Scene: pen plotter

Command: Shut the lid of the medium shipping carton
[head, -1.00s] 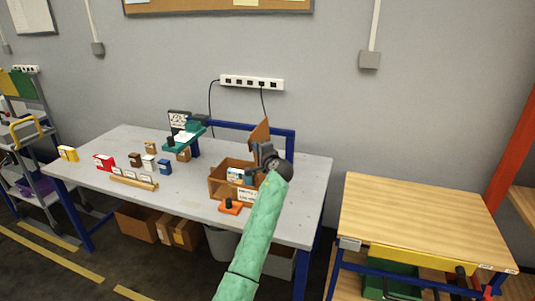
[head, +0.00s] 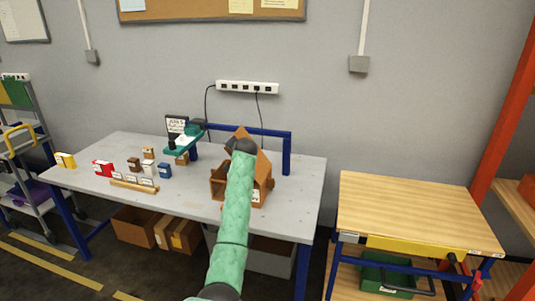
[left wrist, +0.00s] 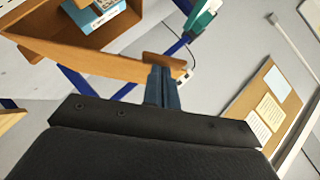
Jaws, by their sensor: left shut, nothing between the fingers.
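The brown carton (head: 217,188) stands open on the grey workbench, partly hidden behind my green left arm. Its lid (head: 263,167) is raised and tilted, and the arm covers part of it. My left gripper (head: 238,145) is over the carton by the lid; its fingertips are hard to make out in the head view. In the left wrist view the fingers (left wrist: 163,86) are shut and empty, at the end of the lid panel (left wrist: 100,58); whether they touch it is unclear. A blue-and-white box (left wrist: 103,14) shows inside the carton. My right gripper is not in view.
Several small boxes, including a red one (head: 103,168), and a wooden strip (head: 134,186) lie left on the workbench (head: 190,203). A wooden-topped table (head: 415,212) on the right is clear.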

